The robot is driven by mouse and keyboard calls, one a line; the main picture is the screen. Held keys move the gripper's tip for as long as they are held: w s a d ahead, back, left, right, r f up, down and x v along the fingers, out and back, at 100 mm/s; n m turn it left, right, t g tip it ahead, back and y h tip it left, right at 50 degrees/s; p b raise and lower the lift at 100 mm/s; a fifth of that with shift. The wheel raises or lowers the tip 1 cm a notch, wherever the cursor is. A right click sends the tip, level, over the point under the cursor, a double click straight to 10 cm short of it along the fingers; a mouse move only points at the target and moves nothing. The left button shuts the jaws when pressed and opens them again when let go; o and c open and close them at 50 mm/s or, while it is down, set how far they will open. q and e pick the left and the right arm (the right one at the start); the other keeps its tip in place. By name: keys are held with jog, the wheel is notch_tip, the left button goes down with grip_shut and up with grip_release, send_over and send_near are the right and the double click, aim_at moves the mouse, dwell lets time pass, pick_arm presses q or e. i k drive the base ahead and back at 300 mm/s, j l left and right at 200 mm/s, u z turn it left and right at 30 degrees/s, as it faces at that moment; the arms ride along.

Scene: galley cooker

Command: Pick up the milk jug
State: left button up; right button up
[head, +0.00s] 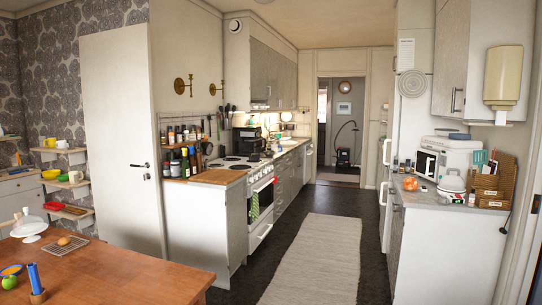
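I cannot make out a milk jug for certain in the head view. Small white vessels stand on the wall shelves at the left, one on the upper shelf (62,144) and one on the lower shelf (75,177). They are too small to tell whether either is a jug. Neither of my grippers shows in the head view.
A wooden table (130,275) fills the lower left, with a white stand (29,226), a green apple (9,282) and a blue object (35,278). The cooker (261,190) is mid-left. A microwave (427,163) stands on the right counter. The rug (315,260) lies on clear floor.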

aim_at(274, 147)
jog(key=i+z, duration=0.2)
jog(key=i, duration=0.2)
jog(key=i+l+z, duration=0.3)
jog(key=i, duration=0.9)
jog(key=i+j+z, duration=0.25)
jog(key=i, duration=0.9)
jog(key=i+u, duration=0.2)
jog(key=i, duration=0.65)
jog(key=i+u, duration=0.15)
jog(key=i, duration=0.65)
jog(key=i+l+u, duration=0.2)
jog(key=i, duration=0.65)
jog(key=i+l+z, duration=0.1)
jog(key=i+z, duration=0.15)
jog(key=i, duration=0.9)
jog(key=i+j+z, duration=0.25)
jog(key=i, duration=0.9)
jog(key=i+u, duration=0.4)
jog(key=i+l+u, duration=0.2)
jog(key=i+u, duration=0.25)
jog(key=i+l+u, duration=0.4)
